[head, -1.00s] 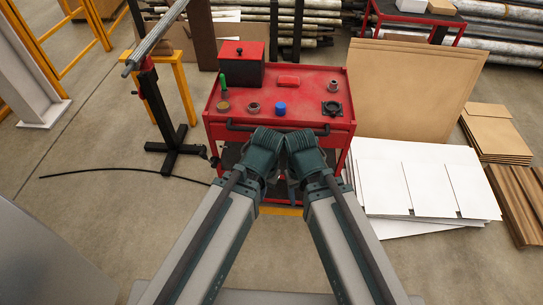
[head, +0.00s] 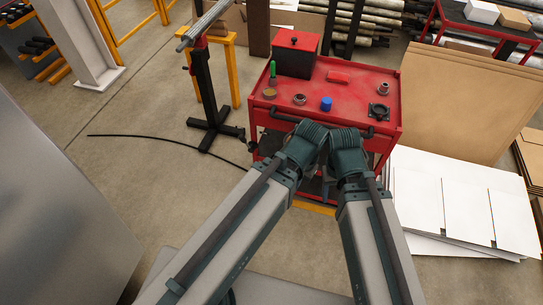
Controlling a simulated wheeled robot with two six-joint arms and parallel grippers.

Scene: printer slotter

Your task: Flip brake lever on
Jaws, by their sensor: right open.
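I cannot make out a brake lever in the head view. A large grey machine panel (head: 62,200) fills the lower left, with no lever visible on the part that shows. My two arms reach forward from the bottom edge, wrists close together in front of the red tool cart (head: 362,95). My right gripper (head: 328,188) shows only in small part, below and between the wrists; it is open, and I see nothing in it. My left gripper is hidden behind its own wrist.
The cart carries a red box (head: 296,54), a blue cap (head: 326,104) and small parts. A black stand (head: 211,110) holds a metal bar left of it. A black cable (head: 165,136) lies on the floor. White sheets (head: 465,205) lie at right. Floor beside the grey panel is clear.

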